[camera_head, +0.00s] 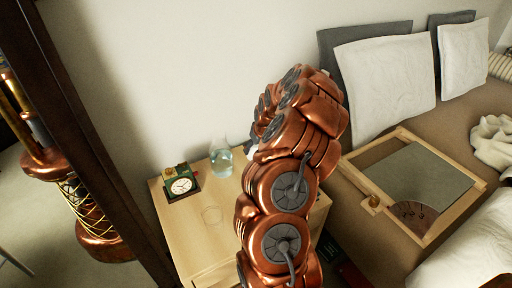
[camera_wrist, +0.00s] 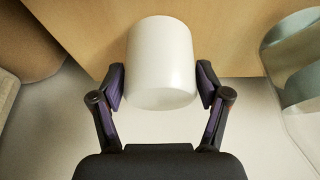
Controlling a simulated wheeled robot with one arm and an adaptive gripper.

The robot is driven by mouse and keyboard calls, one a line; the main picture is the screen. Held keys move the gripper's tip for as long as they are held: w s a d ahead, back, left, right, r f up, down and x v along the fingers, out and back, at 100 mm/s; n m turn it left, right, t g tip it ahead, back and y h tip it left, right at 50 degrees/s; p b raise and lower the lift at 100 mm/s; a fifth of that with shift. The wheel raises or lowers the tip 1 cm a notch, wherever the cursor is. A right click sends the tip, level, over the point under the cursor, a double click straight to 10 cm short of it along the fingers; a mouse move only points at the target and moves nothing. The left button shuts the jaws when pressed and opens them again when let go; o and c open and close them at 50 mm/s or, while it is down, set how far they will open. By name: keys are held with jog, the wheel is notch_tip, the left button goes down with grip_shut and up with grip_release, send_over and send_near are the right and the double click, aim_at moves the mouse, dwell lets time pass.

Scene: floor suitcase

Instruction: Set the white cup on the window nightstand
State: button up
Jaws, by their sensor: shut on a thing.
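The white cup (camera_wrist: 161,62) is between the two fingers of my gripper (camera_wrist: 162,90) in the wrist view, and the fingers press on its sides. A wooden surface lies behind the cup there; I cannot tell whether the cup touches it. In the head view a light wood nightstand (camera_head: 183,232) stands against the wall, left of the bed. My copper arm reaches over its right part and hides my gripper and most or all of the cup. No window shows, so I cannot tell which nightstand this is.
A green clock (camera_head: 181,186) and a glass carafe (camera_head: 221,160) stand on the nightstand. The carafe also shows close on the right in the wrist view (camera_wrist: 292,88). The nightstand's front left is clear. A wooden tray (camera_head: 440,233) lies on the bed.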

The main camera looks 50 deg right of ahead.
jog(key=shift+f, duration=0.15)
jog(key=o, duration=1.3)
